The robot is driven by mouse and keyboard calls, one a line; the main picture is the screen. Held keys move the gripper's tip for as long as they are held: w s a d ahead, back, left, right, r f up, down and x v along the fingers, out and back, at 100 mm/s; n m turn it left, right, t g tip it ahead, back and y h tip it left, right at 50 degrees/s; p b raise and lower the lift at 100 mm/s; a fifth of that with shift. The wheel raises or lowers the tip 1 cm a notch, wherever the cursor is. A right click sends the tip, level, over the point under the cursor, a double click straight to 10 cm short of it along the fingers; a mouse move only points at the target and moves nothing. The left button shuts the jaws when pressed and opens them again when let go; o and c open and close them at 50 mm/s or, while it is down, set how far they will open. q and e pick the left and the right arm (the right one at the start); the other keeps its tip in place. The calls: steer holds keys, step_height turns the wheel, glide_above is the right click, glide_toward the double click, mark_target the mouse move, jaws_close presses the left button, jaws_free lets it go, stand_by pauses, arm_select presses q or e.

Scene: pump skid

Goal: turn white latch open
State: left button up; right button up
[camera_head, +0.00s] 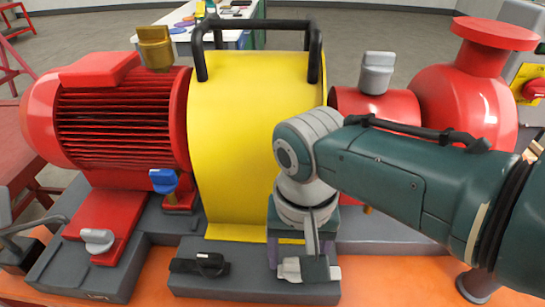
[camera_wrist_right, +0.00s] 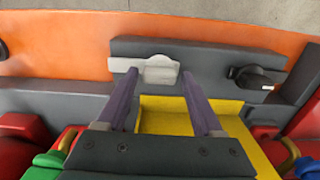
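The white latch (camera_head: 290,268) sits on the right part of the dark grey front block, with a dark piece at its right end. In the right wrist view the white latch (camera_wrist_right: 158,69) is at top centre, lying crosswise near the fingertips. My right gripper (camera_head: 309,240) is low in front of the yellow guard, pointing down at the latch. In the right wrist view its two purple-grey fingers (camera_wrist_right: 160,76) are apart, and the left one overlaps the latch's left part. Whether they touch it cannot be told. My left gripper is not in view.
A black latch (camera_head: 208,264) is left of the white one. The yellow guard (camera_head: 250,130) with black handles stands behind, a red motor (camera_head: 120,125) to the left. A blue knob (camera_head: 163,181) and a pale knob (camera_head: 97,239) are at left. My right forearm hides part of the red pump (camera_head: 465,100).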

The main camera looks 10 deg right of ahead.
mark_target(297, 261)
steer(key=shift+o, duration=0.9)
steer(key=shift+r, duration=0.2)
step_height(297, 261, up, 10)
steer(key=p, duration=0.4)
steer(key=shift+f+p, duration=0.25)
steer(key=shift+p, duration=0.15)
steer(key=shift+s, duration=0.1)
